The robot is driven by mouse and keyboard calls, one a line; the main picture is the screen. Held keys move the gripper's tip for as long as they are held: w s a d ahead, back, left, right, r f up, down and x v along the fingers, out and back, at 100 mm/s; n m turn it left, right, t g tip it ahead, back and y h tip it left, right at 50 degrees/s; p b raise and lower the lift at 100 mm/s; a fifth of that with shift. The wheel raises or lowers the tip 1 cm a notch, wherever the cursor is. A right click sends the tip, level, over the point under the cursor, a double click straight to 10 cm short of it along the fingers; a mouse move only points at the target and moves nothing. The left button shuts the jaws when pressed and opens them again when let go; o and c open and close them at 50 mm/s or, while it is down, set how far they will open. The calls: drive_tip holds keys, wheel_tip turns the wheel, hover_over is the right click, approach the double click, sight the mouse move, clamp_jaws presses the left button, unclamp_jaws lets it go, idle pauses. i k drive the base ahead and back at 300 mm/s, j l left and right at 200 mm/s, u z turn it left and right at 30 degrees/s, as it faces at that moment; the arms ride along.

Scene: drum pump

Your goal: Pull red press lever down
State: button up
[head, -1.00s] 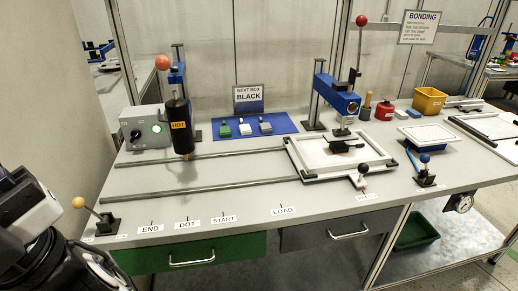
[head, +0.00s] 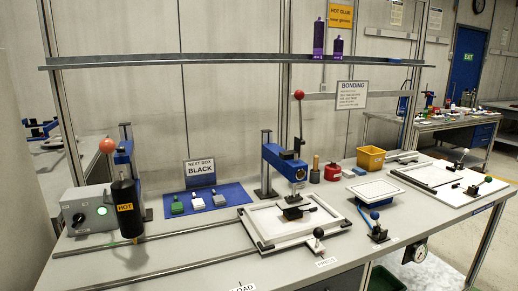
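The red press lever shows in the head view as a red ball (head: 299,94) on a thin dark rod. The rod stands nearly upright, with the ball well above the press. The rod meets the blue press (head: 284,161), which is mounted on a dark post at the back of the bench. A dark press foot (head: 293,212) hangs under the press head, over a white framed tray (head: 262,238). I cannot tell whether the foot touches the tray. My gripper is not in view.
A black "HOT" dispenser (head: 127,208) with an orange ball lever (head: 107,146) stands at left. A shelf (head: 200,59) crosses above the bench. A dark-knobbed handle (head: 318,234) is at the tray's front corner. A red container (head: 332,173) and yellow bin (head: 371,158) stand right of the press.

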sight(299, 95)
drive_tip(key=i+l+u, duration=0.15)
drive_tip(key=l, duration=0.35)
drive_tip(key=i+l+u, duration=0.15)
drive_tip(key=l, duration=0.3)
drive_tip(key=l+u, duration=0.15)
drive_tip(key=l, duration=0.35)
drive_tip(key=i+l+u, duration=0.15)
drive_tip(key=l, duration=0.4)
drive_tip(key=i, duration=1)
